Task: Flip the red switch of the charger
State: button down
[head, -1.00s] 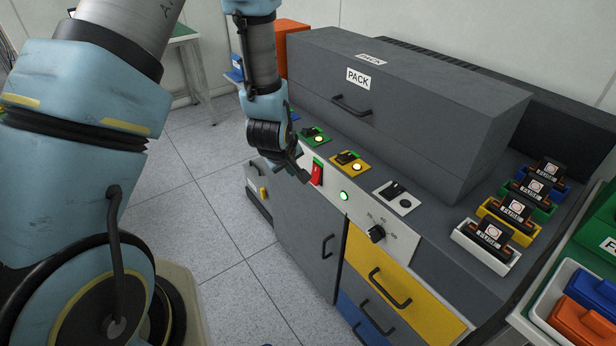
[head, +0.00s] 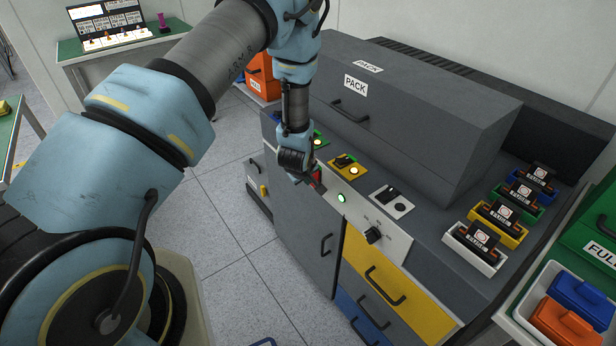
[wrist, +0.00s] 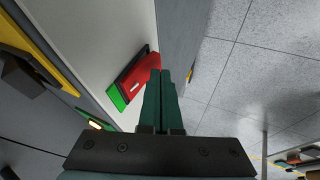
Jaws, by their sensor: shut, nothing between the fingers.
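The charger is a grey cabinet (head: 300,240) with a pale front panel. Its red switch (head: 318,175) is on that panel, partly hidden behind my gripper (head: 319,187) in the head view. In the wrist view the red rocker (wrist: 138,78) sticks out of a dark frame with a green part (wrist: 118,97) beside it. My gripper's green fingers (wrist: 161,75) are shut and empty. Their tips lie right beside the red rocker; I cannot tell whether they touch it. A round green light (head: 340,197) glows right of the switch.
A black knob (head: 373,236) and a yellow drawer (head: 375,275) are right of the switch. Modules with green and yellow plates (head: 348,167) sit on the top. Several coloured fuse holders (head: 475,250) stand further right. The floor (head: 215,215) left of the cabinet is clear.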

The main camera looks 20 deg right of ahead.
jog(key=shift+f, duration=0.1)
dwell(0.3)
jog(key=shift+w+d+h+b, duration=0.1)
jog(key=shift+d+h+b, duration=0.3)
jog(key=shift+b, duration=0.7)
jog(key=shift+a, duration=0.1)
jog(key=shift+r+p, duration=0.35)
jog(key=shift+r, duration=0.45)
